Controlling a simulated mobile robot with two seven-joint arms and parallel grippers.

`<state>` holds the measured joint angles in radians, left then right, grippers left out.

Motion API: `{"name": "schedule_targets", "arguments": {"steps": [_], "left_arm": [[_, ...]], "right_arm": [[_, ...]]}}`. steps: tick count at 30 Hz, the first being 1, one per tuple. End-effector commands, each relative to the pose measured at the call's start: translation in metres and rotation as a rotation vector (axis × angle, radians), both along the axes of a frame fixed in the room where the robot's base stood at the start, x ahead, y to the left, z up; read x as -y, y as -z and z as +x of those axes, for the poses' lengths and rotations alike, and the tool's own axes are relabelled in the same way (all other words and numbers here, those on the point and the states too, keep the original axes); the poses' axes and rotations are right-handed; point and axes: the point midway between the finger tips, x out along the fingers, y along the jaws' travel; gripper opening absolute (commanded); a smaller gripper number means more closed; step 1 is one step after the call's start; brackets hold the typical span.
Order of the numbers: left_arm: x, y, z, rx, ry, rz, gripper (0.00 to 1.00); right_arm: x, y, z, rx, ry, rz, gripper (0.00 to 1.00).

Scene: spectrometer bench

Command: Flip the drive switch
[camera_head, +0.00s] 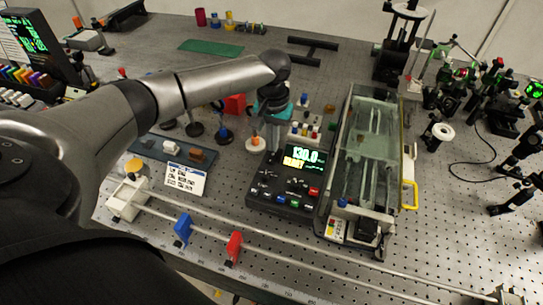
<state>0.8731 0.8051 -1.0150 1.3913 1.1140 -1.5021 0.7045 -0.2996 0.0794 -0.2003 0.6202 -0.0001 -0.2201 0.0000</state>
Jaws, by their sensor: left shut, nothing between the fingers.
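My left arm comes in from the left, and my left gripper (272,143) points down, shut and empty. It is at the back left edge of a dark control box (280,205). The box has a lit display (302,156) reading about 130.0 with a yellow word under it. Its sloped front carries several small switches and coloured buttons, including a red one (313,191). Which of these is the drive switch I cannot tell at this size. Whether the fingertips touch the box I cannot tell. My right gripper is not in view.
A clear-covered instrument (367,140) with a yellow handle (410,195) stands right of the box. A rail with blue (183,229) and red (234,246) holders runs along the front. A card (186,179) stands at left. Optics crowd the right.

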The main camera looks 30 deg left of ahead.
Motion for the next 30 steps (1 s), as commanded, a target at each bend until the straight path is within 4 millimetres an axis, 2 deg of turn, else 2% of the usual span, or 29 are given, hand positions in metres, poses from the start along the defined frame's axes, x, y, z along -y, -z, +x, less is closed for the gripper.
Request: {"name": "schedule_targets", "arguments": {"steps": [30], "left_arm": [[0.000,0.013,0.000,0.000,0.000,0.000,0.00]], "right_arm": [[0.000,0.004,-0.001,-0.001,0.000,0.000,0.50]]}}
